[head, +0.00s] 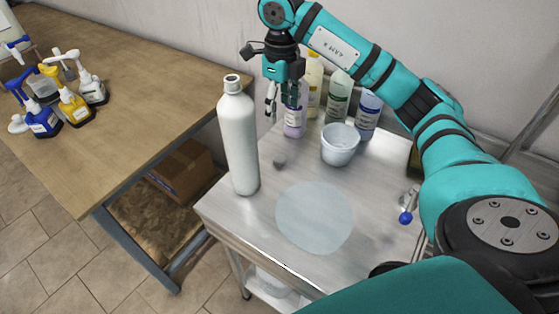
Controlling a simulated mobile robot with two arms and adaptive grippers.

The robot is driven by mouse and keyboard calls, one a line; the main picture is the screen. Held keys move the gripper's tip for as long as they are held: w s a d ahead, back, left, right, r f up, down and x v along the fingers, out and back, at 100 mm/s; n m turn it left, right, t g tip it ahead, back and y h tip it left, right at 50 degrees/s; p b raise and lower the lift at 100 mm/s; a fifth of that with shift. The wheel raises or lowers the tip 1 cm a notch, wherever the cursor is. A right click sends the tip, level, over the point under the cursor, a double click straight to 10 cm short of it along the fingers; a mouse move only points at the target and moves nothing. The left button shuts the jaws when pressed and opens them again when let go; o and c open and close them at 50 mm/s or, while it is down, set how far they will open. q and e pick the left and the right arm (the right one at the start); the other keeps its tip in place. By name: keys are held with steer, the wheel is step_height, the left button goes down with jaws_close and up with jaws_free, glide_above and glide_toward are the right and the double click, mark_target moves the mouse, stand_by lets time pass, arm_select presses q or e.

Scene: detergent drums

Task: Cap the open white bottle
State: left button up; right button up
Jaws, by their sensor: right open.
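The tall white bottle (241,145) stands upright at the left edge of the metal cart top. Its mouth at the top shows no cap. My right gripper (285,103) points down to the right of the bottle's neck, apart from it in the picture. Its fingers are spread and I see nothing between them; they overlap the view of a lilac bottle behind. My left gripper is not in view.
Several bottles, such as a green-labelled one (338,98), stand at the cart's back by the wall. A white tub (340,148) stands before them. A pale blue disc (314,232) lies bare on the cart (272,258). A wooden table (150,100) with spray bottles is left.

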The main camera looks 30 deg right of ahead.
steer(key=p, duration=0.2)
glide_above(280, 158)
steer(key=f, duration=1.2)
steer(key=shift+s+a+f, duration=0.1)
steer(key=shift+s+f, duration=0.05)
steer(key=shift+s, duration=0.15)
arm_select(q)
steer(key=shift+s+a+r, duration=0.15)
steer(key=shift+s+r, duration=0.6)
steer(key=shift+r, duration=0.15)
arm_select(e)
steer(key=shift+w+f+p, duration=0.1)
steer(key=shift+f+p, duration=0.2)
steer(key=f, duration=0.2)
steer(key=f+p, duration=0.1)
steer(key=shift+w+f, duration=0.2)
steer(key=shift+f, duration=0.6)
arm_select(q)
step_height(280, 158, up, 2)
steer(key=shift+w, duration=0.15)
arm_select(e)
steer(key=c, duration=0.7)
